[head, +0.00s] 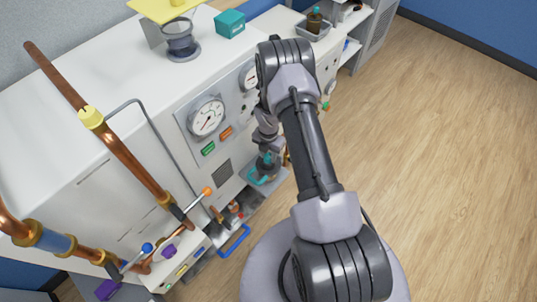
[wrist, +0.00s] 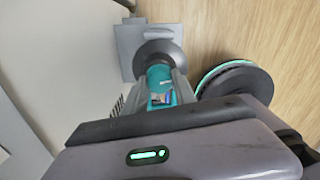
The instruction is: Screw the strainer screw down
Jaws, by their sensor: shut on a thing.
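My gripper (wrist: 160,86) points away from the wrist camera, with one finger on each side of a teal piece (wrist: 159,75), and is shut on it. The teal piece appears to be the strainer screw. Beyond it is a dark round flange (wrist: 158,52) in front of a grey square plate (wrist: 128,40). In the head view my gripper (head: 267,160) is low at the front of the white cabinet (head: 140,190), over a grey ledge (head: 277,182) with teal showing. The fingers and flange hide the screw's far end and thread.
A pressure gauge (head: 207,116) and green and orange buttons are on the panel left of my arm. Copper pipes (head: 130,158) and an orange-tipped lever (head: 207,191) stand further left. A blue handle (head: 233,241) sticks out low down. The wooden floor (head: 430,180) at right is clear.

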